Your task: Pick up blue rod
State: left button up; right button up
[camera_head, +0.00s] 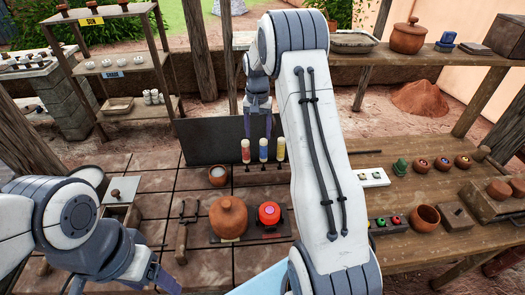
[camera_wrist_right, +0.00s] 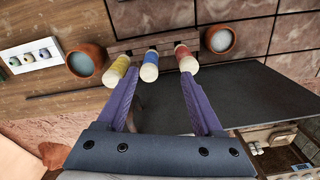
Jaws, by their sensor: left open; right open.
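The blue rod (camera_head: 263,151) stands between a red rod (camera_head: 245,152) and a yellow rod (camera_head: 280,150) in a low wooden rack. Each rod has a pale cap. In the right wrist view, the blue rod (camera_wrist_right: 151,60) shows between the fingertips of my right gripper (camera_wrist_right: 158,77), with the yellow rod (camera_wrist_right: 119,72) by one finger and the red rod (camera_wrist_right: 185,56) by the other. My right gripper (camera_head: 258,131) is open, empty and above the rods in the head view. My left gripper (camera_head: 120,287) is open at the lower left, far from the rods, partly cut off.
A dark upright panel (camera_head: 205,144) stands behind the rods. A bowl (camera_head: 218,175) sits left of them. A clay pot (camera_head: 229,216) and a red button (camera_head: 269,213) are in front. The right table holds several small pots and a white holder (camera_head: 372,177). My right arm hides the middle.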

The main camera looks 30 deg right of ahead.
aim_at(264, 140)
jog(key=shift+m, duration=0.3)
jog(key=f, duration=0.1)
jog(key=d+f+p, duration=0.1)
jog(key=f, duration=0.1)
jog(key=d+f, duration=0.1)
jog(key=shift+d+f, duration=0.1)
jog(key=shift+f, duration=0.3)
notch_tip(264, 140, down, 6)
jog(key=shift+f+p, duration=0.25)
jog(key=shift+p, duration=0.85)
grip_shut()
